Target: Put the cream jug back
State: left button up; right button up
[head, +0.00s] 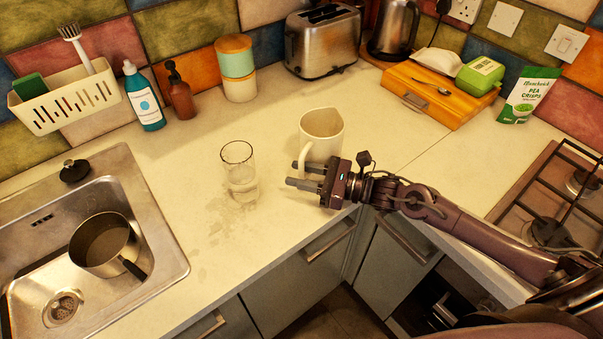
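The cream jug (327,131) stands upright on the pale worktop, a little right of the middle of the head view. Its handle (304,153) faces the front left. My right gripper (292,174) is just in front of the jug, low by the handle, pointing left. Its two fingers are apart with a gap between them. The lower end of the handle is partly hidden by the fingers, and I cannot tell whether they touch it. My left gripper is not in view.
A clear glass (239,172) stands close left of the gripper, with wet marks around it. The sink (165,252) with a saucepan (103,243) is at left. Canisters (236,68), a toaster (322,42) and a wooden box (417,92) line the back. The hob (553,205) is at right.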

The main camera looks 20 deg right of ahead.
jog(key=shift+r, duration=0.2)
jog(key=v, duration=0.2)
jog(key=f+b+v, duration=0.1)
jog(key=v, duration=0.1)
jog(key=shift+s+d, duration=0.1)
jog(key=v, duration=0.2)
jog(key=b+v, duration=0.1)
jog(key=v, duration=0.3)
jog(key=shift+r, duration=0.35)
jog(key=shift+v, duration=0.85)
jog(key=shift+r, duration=0.1)
